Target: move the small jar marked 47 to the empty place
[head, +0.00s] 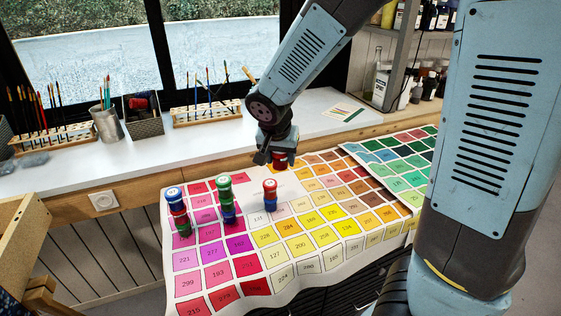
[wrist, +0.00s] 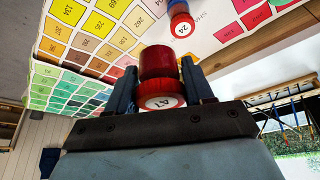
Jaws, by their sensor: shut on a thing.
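My gripper (head: 277,155) is shut on a small red jar (head: 281,160) and holds it above the colour chart. In the wrist view the jar (wrist: 157,65) sits between both fingers, and its round white label appears to read 47. Jar stacks stand on the chart to the left: a blue-topped stack (head: 174,192) with red and green below, a green-topped stack (head: 225,183) with blue at its base, and a shorter red-topped stack (head: 270,187) with blue below. That red top reads 24 in the wrist view (wrist: 182,24). I cannot tell which spot is the empty place.
The numbered colour chart (head: 300,262) drapes over the front table edge. Behind it lies a white counter (head: 130,164) with brush racks (head: 205,112), a metal cup (head: 107,124) and a dark basket (head: 143,118). A shelf of bottles stands at the back right.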

